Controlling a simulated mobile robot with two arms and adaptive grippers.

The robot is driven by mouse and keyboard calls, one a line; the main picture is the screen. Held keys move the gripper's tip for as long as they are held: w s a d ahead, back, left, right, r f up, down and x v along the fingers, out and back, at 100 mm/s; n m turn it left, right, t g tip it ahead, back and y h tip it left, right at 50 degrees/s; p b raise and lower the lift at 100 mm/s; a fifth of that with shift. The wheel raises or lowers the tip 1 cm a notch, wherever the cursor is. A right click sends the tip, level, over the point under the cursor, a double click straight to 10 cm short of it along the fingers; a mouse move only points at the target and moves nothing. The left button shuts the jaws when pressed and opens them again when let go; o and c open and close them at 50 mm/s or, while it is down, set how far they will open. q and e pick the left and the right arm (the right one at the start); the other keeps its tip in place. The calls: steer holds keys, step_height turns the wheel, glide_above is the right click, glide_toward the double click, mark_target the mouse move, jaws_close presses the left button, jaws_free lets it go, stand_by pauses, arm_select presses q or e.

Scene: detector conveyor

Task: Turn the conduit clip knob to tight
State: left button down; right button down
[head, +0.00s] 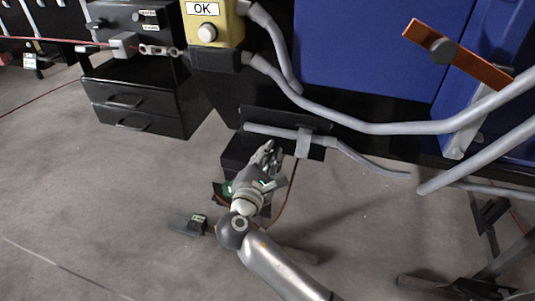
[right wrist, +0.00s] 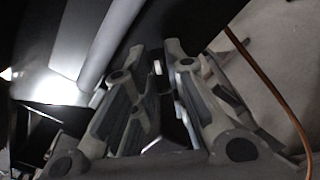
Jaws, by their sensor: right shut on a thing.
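A grey conduit (head: 270,131) runs along a dark panel below the blue cabinet. A light grey clip (head: 303,143) wraps around it. My right gripper (head: 271,153) is just below the conduit, left of the clip, with its fingers pointing up toward the panel. In the right wrist view the fingers (right wrist: 160,65) are close together on something small and dark with a pale strip, which I take to be the clip knob. The fingers hide most of it, so I cannot tell its setting. The conduit also shows in the right wrist view (right wrist: 112,42). My left gripper is out of view.
A yellow box marked OK (head: 211,22) hangs above left, beside black drawers (head: 138,105). Thick grey conduits (head: 365,127) cross to the right. A thin brown cable (right wrist: 270,90) hangs right of the fingers. An orange bar (head: 480,66) is on the blue cabinet (head: 370,45).

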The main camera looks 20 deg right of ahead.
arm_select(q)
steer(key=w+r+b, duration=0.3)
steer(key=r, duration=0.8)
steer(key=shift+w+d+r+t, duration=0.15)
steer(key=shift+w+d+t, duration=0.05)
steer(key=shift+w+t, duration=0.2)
arm_select(e)
steer(key=shift+d+f+m, duration=0.1)
steer(key=shift+f+m, duration=0.05)
steer(key=shift+m, duration=4.05)
steer(key=c, duration=1.4)
jaws_free()
steer(key=shift+c, duration=0.2)
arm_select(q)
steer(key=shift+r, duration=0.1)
